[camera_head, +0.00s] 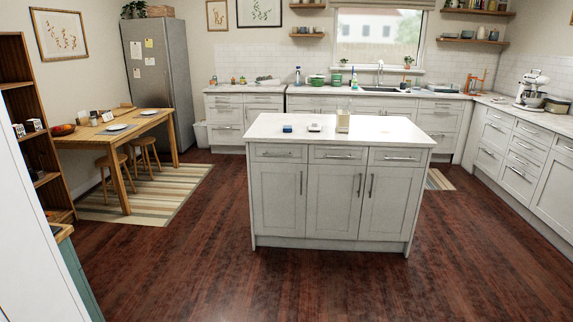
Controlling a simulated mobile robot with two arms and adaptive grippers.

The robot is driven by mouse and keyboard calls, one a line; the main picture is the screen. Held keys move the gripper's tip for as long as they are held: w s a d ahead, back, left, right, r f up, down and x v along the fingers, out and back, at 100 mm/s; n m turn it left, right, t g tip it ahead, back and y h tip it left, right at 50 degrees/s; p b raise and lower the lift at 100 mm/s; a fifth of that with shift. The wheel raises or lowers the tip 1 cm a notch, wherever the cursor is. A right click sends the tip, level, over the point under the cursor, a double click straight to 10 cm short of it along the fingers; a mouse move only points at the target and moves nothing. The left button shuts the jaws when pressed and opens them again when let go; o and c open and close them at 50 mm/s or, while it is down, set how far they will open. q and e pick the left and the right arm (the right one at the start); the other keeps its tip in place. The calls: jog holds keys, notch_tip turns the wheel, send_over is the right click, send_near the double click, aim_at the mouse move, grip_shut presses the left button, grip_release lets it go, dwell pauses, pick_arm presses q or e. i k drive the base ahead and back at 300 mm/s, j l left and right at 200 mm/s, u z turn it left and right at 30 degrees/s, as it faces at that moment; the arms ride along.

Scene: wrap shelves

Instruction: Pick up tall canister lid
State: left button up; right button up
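A clear canister (343,121) stands upright on the white top of the kitchen island (376,128). It looks tall and has pale contents; at this size I cannot tell whether a lid is on it. A small whitish item (314,127) lies to its left and may be a lid, but it is too small to tell. A small blue item (287,129) sits further left on the same top. Neither of my grippers shows in the view.
A wooden dining table (146,119) with stools stands on a striped rug (150,195) at the left. A wooden shelf (40,150) and a teal cabinet (78,275) are at the near left. Dark wood floor (190,260) is open in front of the island.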

aim_at(310, 129)
jog(key=i, duration=2.35)
